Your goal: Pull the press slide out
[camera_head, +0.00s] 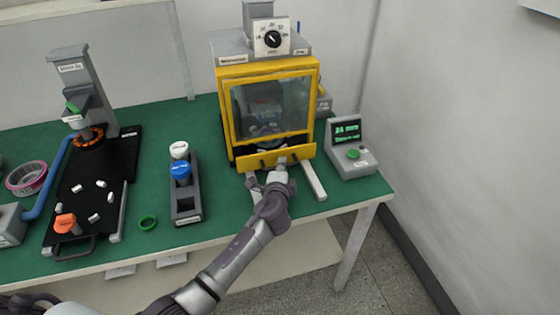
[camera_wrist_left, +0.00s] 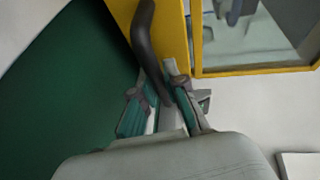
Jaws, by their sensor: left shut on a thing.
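The press is a yellow-framed machine (camera_head: 225,108) with a clear front window, standing at the right part of the green bench. Its slide has a yellow front plate (camera_head: 247,163), seen low at the press's front between two pale rails (camera_head: 314,180). My left gripper (camera_head: 268,174) is at this plate, reaching from the front. In the left wrist view, its fingers (camera_wrist_left: 168,88) are shut around the lower part of the slide's dark curved handle (camera_wrist_left: 145,30), beside the yellow plate. The gripper hides part of the handle. My right gripper is in neither view.
A grey control box (camera_head: 350,158) reading 24 mm stands right of the press. A black fixture (camera_head: 85,190) with small parts lies further left. The bench's front edge is close.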

